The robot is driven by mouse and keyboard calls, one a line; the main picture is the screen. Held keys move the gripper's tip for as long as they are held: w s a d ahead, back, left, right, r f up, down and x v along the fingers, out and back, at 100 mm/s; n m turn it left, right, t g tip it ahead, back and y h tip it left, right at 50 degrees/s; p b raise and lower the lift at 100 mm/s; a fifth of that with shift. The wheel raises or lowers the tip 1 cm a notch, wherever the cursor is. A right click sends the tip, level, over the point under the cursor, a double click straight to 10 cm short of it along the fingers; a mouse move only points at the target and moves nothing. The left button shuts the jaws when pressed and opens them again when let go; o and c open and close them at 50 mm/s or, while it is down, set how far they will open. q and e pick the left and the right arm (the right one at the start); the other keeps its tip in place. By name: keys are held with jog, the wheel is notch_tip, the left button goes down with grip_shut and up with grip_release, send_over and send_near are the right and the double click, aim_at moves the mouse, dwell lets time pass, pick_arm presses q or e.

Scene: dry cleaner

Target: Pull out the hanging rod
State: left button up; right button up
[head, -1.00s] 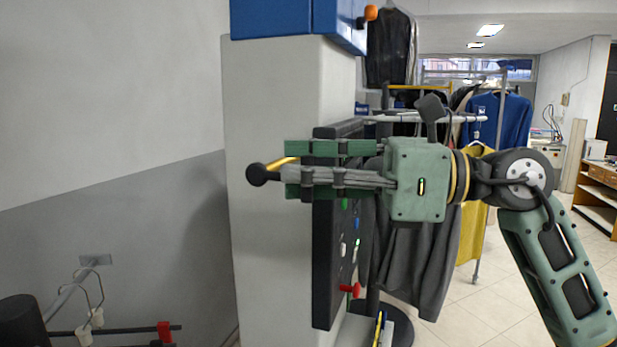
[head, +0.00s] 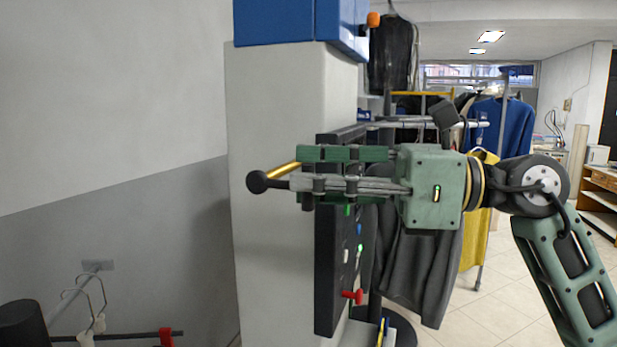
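A short gold rod with a black ball end (head: 257,182), which looks like the hanging rod, sticks out at the column's front. Its gold shaft (head: 284,171) slants up to the right and its far end is hidden behind my fingers. My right gripper (head: 305,172) comes in from the right at the same height. Its green and grey fingers point left, and their tips overlap the rod's right end. I cannot tell whether they touch or grip the rod. My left gripper is not in view.
A dark panel (head: 327,270) with small coloured knobs and a red knob (head: 352,297) is on the white column (head: 270,250). A blue box (head: 275,20) is above. Garments, including dark trousers (head: 425,270), hang behind my arm. Hangers (head: 90,300) are lower left.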

jog(key=s+d, duration=0.1)
jog(key=d, duration=1)
jog(key=shift+s, duration=0.15)
